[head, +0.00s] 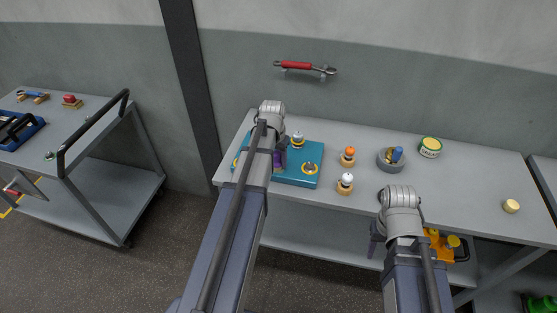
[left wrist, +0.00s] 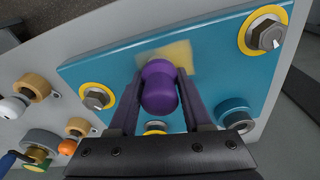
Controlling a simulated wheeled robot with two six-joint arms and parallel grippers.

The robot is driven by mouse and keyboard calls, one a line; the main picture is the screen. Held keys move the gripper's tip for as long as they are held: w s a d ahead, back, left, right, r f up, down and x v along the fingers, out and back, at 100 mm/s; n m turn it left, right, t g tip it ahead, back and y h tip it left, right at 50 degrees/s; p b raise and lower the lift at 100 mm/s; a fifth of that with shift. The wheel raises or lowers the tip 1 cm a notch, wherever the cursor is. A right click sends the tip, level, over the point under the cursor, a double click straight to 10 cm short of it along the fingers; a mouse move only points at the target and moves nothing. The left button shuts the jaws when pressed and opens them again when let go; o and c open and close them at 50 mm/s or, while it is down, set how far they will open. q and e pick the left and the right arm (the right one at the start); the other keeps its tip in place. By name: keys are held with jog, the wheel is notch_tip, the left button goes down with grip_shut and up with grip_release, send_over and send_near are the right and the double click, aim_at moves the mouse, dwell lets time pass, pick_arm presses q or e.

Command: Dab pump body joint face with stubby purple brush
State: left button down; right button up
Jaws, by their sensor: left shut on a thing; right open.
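The pump body is a flat teal block (head: 297,180) on the grey bench, with yellow-ringed bolts; its face also fills much of the left wrist view (left wrist: 118,72). My left gripper (left wrist: 160,100) is shut on the stubby purple brush (left wrist: 159,88), over that face. A blurred pale-yellow patch (left wrist: 180,53) shows just beyond the brush; whether it is bristles or a mark on the face, I cannot tell. In the head view my left arm hides part of the block and most of the brush. My right gripper (head: 376,238) is open and empty at the bench's front edge.
Right of the block stand an orange-topped piece (head: 348,156), a white-topped piece (head: 345,182), a grey bowl (head: 383,163) with something blue in it, and a green-banded tin (head: 430,147). A cream cylinder (head: 511,206) sits far right. A cart (head: 100,140) stands left.

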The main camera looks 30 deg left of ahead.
pick_arm(q)
jog(key=shift+w+d, duration=0.2)
jog(key=shift+d, duration=0.75)
jog(key=shift+a, duration=0.2)
jog(key=shift+s+a, duration=0.1)
jog(key=shift+a, duration=0.65)
jog(key=shift+d, duration=0.1)
jog(key=shift+d, duration=0.8)
jog(key=shift+a, duration=0.1)
